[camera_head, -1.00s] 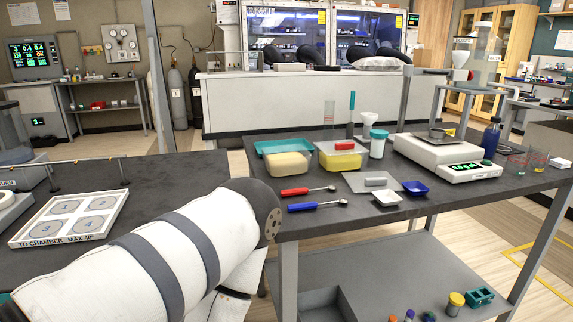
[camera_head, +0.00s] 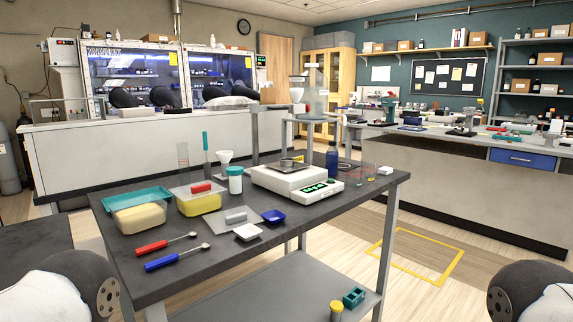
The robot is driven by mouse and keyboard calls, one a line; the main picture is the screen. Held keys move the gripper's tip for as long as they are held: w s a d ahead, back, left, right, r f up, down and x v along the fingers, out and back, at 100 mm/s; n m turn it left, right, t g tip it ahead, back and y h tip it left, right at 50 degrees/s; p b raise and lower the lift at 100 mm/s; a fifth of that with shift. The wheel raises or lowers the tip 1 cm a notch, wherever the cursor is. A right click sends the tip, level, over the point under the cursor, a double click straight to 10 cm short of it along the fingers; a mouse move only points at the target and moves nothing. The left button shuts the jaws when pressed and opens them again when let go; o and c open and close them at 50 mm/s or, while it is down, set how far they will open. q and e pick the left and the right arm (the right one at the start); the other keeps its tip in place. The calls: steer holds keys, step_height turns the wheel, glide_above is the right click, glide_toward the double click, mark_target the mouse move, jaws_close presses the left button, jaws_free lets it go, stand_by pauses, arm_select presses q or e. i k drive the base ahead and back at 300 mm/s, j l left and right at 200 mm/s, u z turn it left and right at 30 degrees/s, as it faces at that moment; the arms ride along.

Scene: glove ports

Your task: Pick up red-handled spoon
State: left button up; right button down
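The red-handled spoon (camera_head: 165,243) lies flat near the front left of the dark table. Its handle points left and its small metal bowl points right. A blue-handled spoon (camera_head: 176,258) lies just in front of it, nearly parallel and apart from it. My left arm shows at the lower left and my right arm at the lower right, both as white-sleeved links with dark round ends. Neither gripper's fingers are in view. Nothing touches the red-handled spoon.
On the dark table (camera_head: 215,262) stand a yellow sponge-like block (camera_head: 139,218), a teal tray (camera_head: 136,197), a white balance (camera_head: 297,184), a blue dish (camera_head: 273,216) and a white dish (camera_head: 247,232). A blue bottle (camera_head: 332,162) stands behind. The table's front right is clear.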

mark_target(152, 248)
steer(key=i+l+u, duration=0.25)
steer(key=i+l, duration=0.35)
steer(key=i, duration=0.15)
steer(key=i+l+u, duration=0.25)
steer(key=i+l, duration=0.45)
steer(key=j+u, duration=0.1)
steer(key=u, duration=0.3)
steer(key=k+j+u, duration=0.1)
steer(key=u, duration=0.25)
steer(key=j+u, duration=0.2)
steer(key=u, duration=0.2)
steer(key=j+u, duration=0.15)
steer(key=u, duration=0.2)
steer(key=k+z, duration=0.1)
